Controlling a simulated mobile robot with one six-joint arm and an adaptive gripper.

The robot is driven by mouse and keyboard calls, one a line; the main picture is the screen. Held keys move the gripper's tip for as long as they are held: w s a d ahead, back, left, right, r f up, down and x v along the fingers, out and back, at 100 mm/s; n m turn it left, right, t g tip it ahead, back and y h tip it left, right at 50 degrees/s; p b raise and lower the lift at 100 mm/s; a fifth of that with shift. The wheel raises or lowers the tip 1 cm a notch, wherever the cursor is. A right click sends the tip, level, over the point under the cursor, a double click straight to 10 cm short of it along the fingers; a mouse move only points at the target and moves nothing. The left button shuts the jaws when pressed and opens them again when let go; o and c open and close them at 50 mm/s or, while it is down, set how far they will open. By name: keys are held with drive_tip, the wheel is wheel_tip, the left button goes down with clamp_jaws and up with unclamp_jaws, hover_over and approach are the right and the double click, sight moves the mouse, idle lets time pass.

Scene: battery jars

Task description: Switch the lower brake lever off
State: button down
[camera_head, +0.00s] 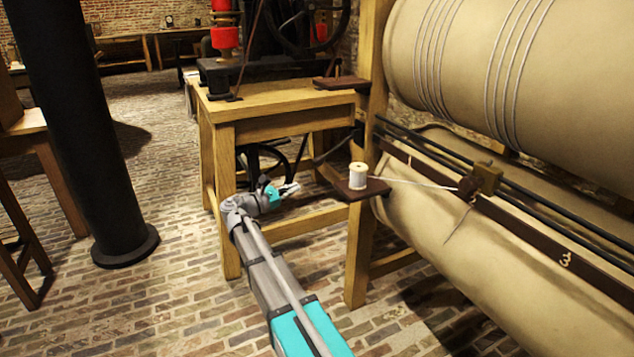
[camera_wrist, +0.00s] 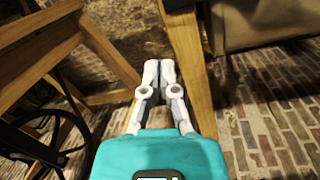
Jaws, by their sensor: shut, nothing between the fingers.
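My gripper (camera_head: 289,189) is shut and empty, left of the wooden post and beside the wooden frame, below its top. In the wrist view its fingertips (camera_wrist: 160,66) meet, just left of the post. Two flat dark red-brown pieces stick out from the post: an upper one (camera_head: 340,83) and a lower one (camera_head: 374,189), which bears a white spool (camera_head: 358,176). The gripper is apart from the lower piece, to its left. I cannot tell for sure which part is the lower brake lever.
The wooden post (camera_head: 362,250) and a cross rail (camera_head: 305,221) are close to my arm. Two large cloth-coloured rollers (camera_head: 480,240) fill the right, with a numbered dark bar and a small block (camera_head: 487,178). A black column (camera_head: 85,130) stands left. Brick floor between is clear.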

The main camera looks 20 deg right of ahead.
sight(335, 148)
drive_tip(key=shift+w+a+f, duration=0.1)
drive_tip(key=shift+w+f, duration=0.05)
drive_tip(key=shift+w, duration=0.1)
idle(0.4)
drive_tip(key=d+r+p, duration=0.4)
drive_tip(key=d+r, duration=0.1)
drive_tip(key=d, duration=0.3)
drive_tip(key=shift+p, duration=0.3)
idle(0.4)
drive_tip(key=shift+f, duration=0.1)
drive_tip(key=shift+d+r+p, duration=0.25)
drive_tip(key=shift+p, duration=0.15)
drive_tip(key=shift+a+r, duration=0.1)
